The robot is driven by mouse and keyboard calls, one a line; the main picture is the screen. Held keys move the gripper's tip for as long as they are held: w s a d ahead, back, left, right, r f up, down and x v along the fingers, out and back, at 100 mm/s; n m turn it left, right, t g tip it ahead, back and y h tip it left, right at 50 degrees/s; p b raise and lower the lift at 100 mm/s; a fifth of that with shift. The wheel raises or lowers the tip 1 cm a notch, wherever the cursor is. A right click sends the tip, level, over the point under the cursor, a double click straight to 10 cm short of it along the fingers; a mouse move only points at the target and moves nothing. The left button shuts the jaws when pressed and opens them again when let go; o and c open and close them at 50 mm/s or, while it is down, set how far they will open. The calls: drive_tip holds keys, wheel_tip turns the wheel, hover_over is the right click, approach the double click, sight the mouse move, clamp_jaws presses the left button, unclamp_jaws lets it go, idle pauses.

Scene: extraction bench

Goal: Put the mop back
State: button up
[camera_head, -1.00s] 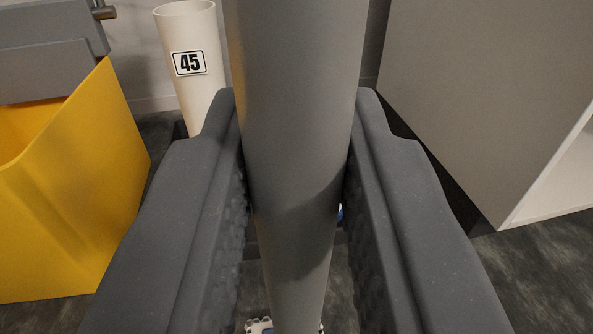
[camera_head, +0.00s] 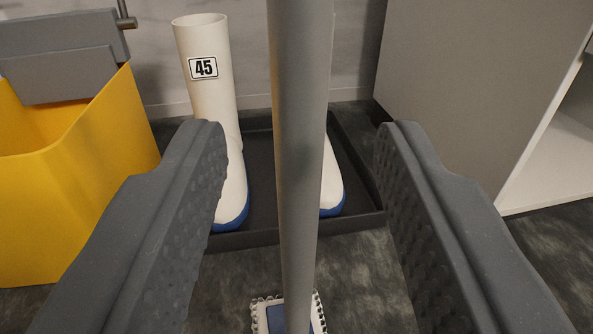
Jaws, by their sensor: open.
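The mop's grey handle (camera_head: 300,150) stands close to upright in the middle of the view. Its blue and white head (camera_head: 290,315) is at the bottom edge, over the dark floor, and is partly cut off. My gripper (camera_head: 300,140) is open, with one jaw on each side of the handle. There is a clear gap between the handle and each jaw. The handle's top is out of view.
A yellow bucket (camera_head: 75,190) with a grey wringer (camera_head: 65,65) stands at the left. White boots with blue soles (camera_head: 207,95) stand in a black tray (camera_head: 262,235) behind the handle. A grey cabinet (camera_head: 470,80) is at the right. Floor shows in front of the tray.

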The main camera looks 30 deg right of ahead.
drive_tip(key=p+v, duration=0.1)
drive_tip(key=v, duration=0.5)
drive_tip(key=shift+s+a, duration=0.1)
